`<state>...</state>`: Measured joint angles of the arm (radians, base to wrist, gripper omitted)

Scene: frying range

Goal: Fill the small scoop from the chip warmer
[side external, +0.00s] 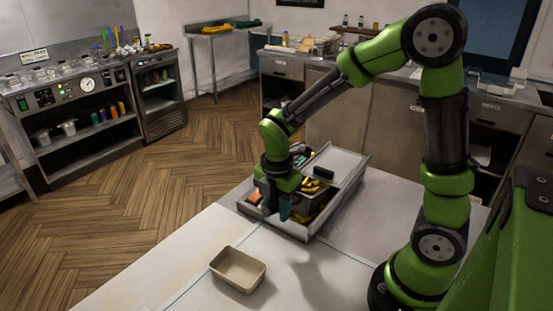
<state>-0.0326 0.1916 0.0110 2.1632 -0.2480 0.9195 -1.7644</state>
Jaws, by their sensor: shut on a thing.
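The grey metal bin (350,190), which looks like the chip warmer, stands on the white worktop. Yellow pieces that look like chips (313,186) show in it, beside an orange piece (254,197) near its left end. My gripper (277,209) points down over the left front part of the bin. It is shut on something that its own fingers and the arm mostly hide. I cannot make out the small scoop for certain. A beige, open, rectangular tub (238,270) stands apart on the worktop in front, upright, with no contents visible.
A pale flat panel (338,162) covers the bin's back right part, with a black block (323,174) at its edge. The worktop (170,262) is clear around the tub. Counters stand behind and a shelf unit (80,100) stands at left, away from the bin.

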